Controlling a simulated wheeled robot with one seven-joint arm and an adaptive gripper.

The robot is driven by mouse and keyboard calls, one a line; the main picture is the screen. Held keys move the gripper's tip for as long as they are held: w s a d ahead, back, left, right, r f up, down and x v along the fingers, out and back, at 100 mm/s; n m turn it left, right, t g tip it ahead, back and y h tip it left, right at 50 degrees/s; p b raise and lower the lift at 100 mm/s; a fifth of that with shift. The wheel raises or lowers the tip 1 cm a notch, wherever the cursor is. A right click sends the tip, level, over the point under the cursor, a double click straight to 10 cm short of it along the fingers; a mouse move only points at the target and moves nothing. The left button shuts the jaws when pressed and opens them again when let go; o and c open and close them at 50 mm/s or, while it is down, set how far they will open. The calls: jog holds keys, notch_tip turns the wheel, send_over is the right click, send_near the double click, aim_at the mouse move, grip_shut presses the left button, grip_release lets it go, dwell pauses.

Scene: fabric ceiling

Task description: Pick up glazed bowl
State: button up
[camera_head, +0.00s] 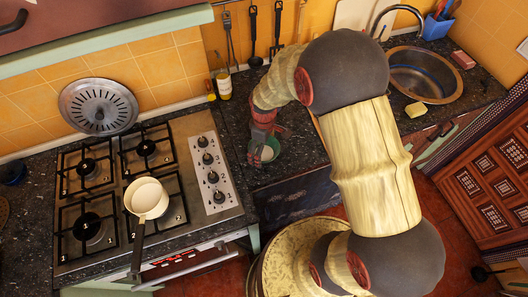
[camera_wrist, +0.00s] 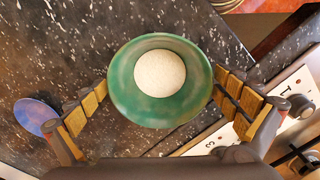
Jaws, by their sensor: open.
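The glazed bowl (camera_wrist: 125,104) is round and green with a pale white disc at its inside bottom. It stands upright on the dark speckled counter in the wrist view. In the head view the bowl (camera_head: 275,146) shows partly at the counter's front, right of the stove, below my gripper (camera_head: 263,138). In the wrist view my gripper (camera_wrist: 159,82) is open, with one finger on each side of the bowl. The fingertips are close to its rim; I cannot tell whether they touch it. The gripper hides part of the bowl in the head view.
A gas stove (camera_head: 215,190) with a white saucepan (camera_head: 150,198) is left of the bowl. A bottle (camera_head: 223,86) stands by the back wall. A sink (camera_head: 425,75) is at the right. A blue oval thing (camera_wrist: 37,115) shows left of the gripper in the wrist view.

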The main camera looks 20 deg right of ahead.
jog(key=shift+r, duration=0.1)
jog(key=c, duration=1.1)
jog(key=shift+c, duration=0.4)
